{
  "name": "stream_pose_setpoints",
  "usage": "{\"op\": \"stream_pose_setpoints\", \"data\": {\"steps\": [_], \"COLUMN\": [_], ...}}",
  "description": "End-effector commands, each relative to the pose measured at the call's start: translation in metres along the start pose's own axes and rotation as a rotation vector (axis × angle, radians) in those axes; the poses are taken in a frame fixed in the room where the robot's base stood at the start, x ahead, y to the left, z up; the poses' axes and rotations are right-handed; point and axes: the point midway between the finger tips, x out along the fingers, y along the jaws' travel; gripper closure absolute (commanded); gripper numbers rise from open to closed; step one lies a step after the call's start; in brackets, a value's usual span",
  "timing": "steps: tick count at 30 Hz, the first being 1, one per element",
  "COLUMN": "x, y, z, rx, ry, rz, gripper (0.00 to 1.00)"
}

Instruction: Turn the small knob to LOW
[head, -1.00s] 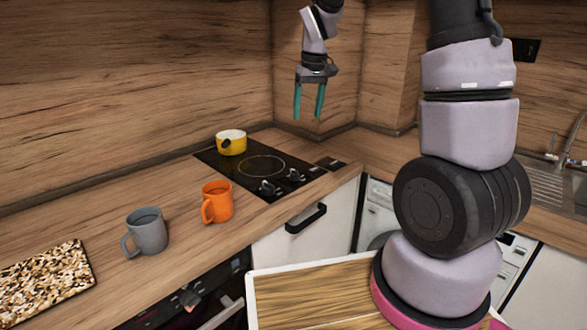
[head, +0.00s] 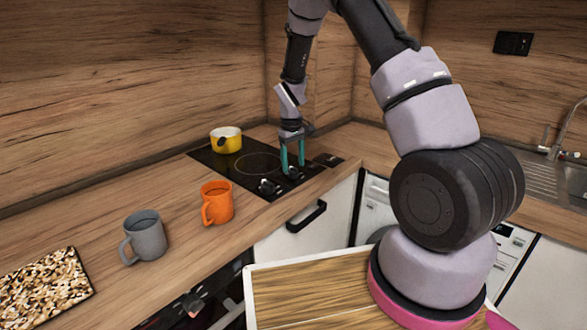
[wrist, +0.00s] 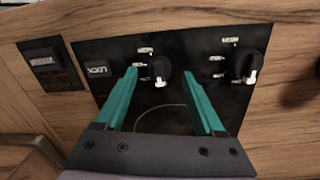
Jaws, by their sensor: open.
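The black cooktop (head: 222,163) has two dark knobs near its front edge. The right knob (head: 293,174) is under my gripper (head: 293,168); in the wrist view this knob (wrist: 160,68) shows between the two teal fingertips. My gripper is open and points down, with a gap at each side of the knob; contact is not visible. The other knob (head: 269,187) is to the left in the head view and at the right in the wrist view (wrist: 243,64). Each knob has a white pointer mark and small white labels around it, too small to read. The knobs look similar in size.
A yellow pot (head: 226,140) stands at the cooktop's back. An orange mug (head: 217,202), a grey mug (head: 147,237) and a speckled board (head: 45,288) are on the counter to the left. A panel marked LOCK (wrist: 97,71) lies beside the knob in the wrist view.

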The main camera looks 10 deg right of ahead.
Motion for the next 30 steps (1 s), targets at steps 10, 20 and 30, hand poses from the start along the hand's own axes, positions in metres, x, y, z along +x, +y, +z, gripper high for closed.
{"op": "stream_pose_setpoints", "data": {"steps": [10, 20, 30], "x": [0.024, 0.024, 0.023], "y": [0.0, 0.0, 0.0], "z": [0.0, 0.0, 0.0], "rx": [0.0, 0.0, 0.021], "ry": [0.001, 0.001, 0.0], "rz": [0.0, 0.0, 0.0], "gripper": [0.29, 0.83, 1.0]}}
